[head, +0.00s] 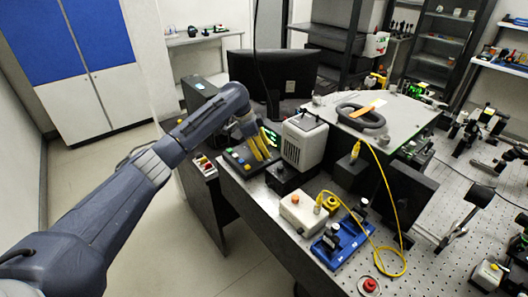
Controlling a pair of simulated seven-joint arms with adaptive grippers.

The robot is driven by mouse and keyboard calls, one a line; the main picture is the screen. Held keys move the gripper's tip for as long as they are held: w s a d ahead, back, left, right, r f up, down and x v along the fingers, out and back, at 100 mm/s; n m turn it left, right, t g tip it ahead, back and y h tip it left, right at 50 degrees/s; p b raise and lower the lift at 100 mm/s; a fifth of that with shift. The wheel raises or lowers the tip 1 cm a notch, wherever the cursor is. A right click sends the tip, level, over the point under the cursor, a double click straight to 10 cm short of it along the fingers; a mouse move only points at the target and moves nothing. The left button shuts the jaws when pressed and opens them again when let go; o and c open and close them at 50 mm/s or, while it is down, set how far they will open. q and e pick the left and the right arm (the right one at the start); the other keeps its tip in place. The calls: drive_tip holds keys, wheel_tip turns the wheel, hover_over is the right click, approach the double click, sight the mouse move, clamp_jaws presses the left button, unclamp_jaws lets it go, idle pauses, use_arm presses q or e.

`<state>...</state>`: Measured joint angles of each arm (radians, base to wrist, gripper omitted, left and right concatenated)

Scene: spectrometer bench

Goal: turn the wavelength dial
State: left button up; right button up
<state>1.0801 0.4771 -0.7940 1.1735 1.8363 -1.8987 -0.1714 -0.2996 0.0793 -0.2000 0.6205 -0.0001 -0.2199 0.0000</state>
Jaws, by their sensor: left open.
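My left arm reaches in from the left, and its gripper (261,147) is open. The yellow fingers point down over the right end of a dark control box (236,160) with small coloured buttons or knobs. I cannot tell whether they touch it. I cannot make out the wavelength dial for sure; the gripper may hide part of the box's top. My right gripper is not in view.
A white-grey housing (304,142) stands just right of the gripper. A black monitor (270,76) is behind. A white box with an orange button (303,211), a blue base (343,243) and a looping yellow cable (385,190) lie nearer. A perforated optical table (470,205) extends right.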

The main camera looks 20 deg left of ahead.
use_arm(q)
drive_tip(key=shift+d+f, duration=0.2)
drive_tip(key=shift+f, duration=0.25)
drive_tip(key=shift+c, duration=0.6)
clamp_jaws()
